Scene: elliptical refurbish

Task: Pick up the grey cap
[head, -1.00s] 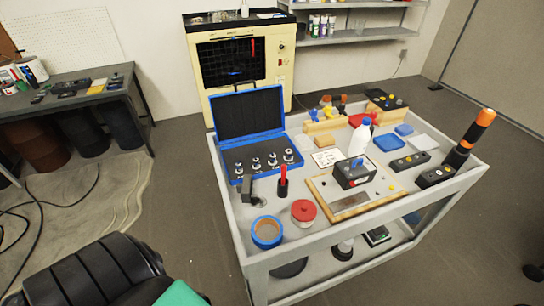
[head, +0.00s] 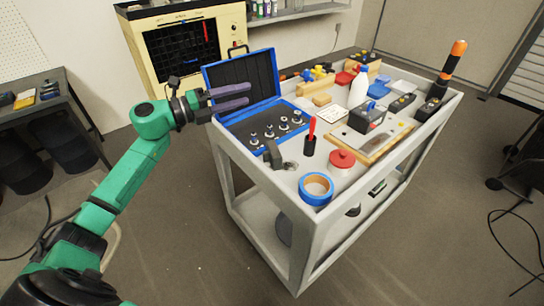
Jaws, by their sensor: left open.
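A small round grey piece (head: 290,165), which may be the grey cap, lies on the cart top at its near left corner; it is too small to be sure. A dark grey block (head: 273,154) stands right beside it. My left gripper (head: 248,94) is open and empty, its two purple-grey fingers pointing right in front of the raised lid of the blue case (head: 272,70). In the picture it is above and left of the grey piece. Several small metal pieces (head: 283,123) stand in the case. My right gripper is out of view.
The grey cart (head: 275,190) also carries a blue tape roll (head: 315,188), a red-lidded jar (head: 342,160), a black cup with a red tool (head: 310,142), a white bottle (head: 359,86) and a wooden board (head: 385,138).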

